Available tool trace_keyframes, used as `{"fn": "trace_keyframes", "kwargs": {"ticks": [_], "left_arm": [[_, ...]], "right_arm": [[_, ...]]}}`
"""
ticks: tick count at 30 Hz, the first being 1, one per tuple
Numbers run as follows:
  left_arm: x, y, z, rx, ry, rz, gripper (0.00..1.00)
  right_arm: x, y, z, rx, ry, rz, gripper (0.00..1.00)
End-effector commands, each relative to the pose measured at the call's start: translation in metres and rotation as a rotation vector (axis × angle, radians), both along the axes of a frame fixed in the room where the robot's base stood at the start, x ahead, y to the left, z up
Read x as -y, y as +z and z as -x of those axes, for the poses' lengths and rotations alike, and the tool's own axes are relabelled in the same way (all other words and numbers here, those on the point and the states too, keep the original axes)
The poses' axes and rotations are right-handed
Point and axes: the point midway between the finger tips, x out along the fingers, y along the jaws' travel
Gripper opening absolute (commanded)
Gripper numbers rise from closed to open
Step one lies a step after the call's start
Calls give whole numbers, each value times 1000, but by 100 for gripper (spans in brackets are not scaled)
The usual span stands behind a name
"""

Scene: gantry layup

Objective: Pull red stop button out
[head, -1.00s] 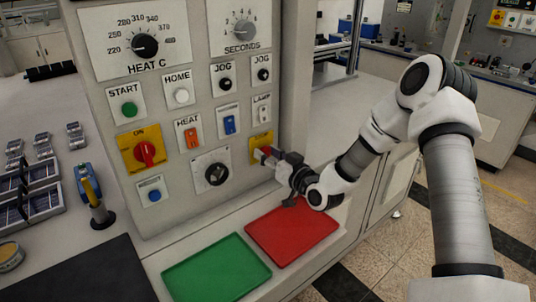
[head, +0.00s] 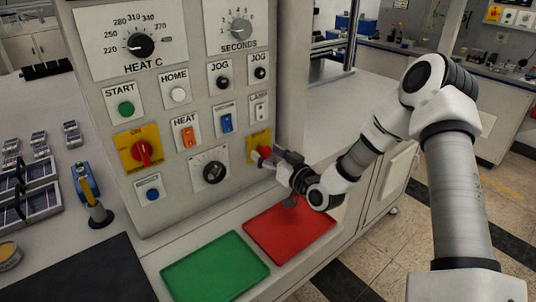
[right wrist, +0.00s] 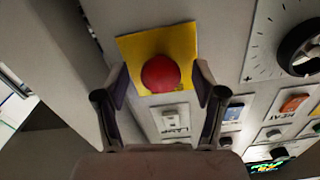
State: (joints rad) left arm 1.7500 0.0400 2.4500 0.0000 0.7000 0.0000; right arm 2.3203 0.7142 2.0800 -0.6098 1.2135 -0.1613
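The red stop button (right wrist: 160,74) is a round red mushroom head on a yellow square plate (right wrist: 128,47), seen from the front in the right wrist view. In the head view its yellow plate (head: 254,138) is at the lower right of the control panel, and the button (head: 264,150) is partly covered by my fingers. My right gripper (right wrist: 160,84) is open, with one finger on each side of the button. Gaps show between the fingers and the button in the wrist view. In the head view the gripper (head: 265,157) is right at the panel face. My left gripper is not in view.
The panel holds a lamp switch (head: 259,107), a black dial (head: 214,172) and a red rotary switch (head: 142,152). A red tray (head: 290,232) and a green tray (head: 215,268) lie on the ledge below. Floor shows to the right.

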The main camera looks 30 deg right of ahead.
Motion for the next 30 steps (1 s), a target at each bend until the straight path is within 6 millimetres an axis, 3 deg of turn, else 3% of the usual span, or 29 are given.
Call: {"fn": "trace_keyframes", "kwargs": {"ticks": [7, 18, 30], "left_arm": [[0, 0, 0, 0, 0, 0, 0], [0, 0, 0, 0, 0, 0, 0], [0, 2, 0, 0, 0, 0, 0]], "right_arm": [[1, 0, 7, -1, -2, -4, 69], [7, 0, 66, 1, -4, -7, 69], [6, 2, 74, 0, 1, 0, 69]]}}
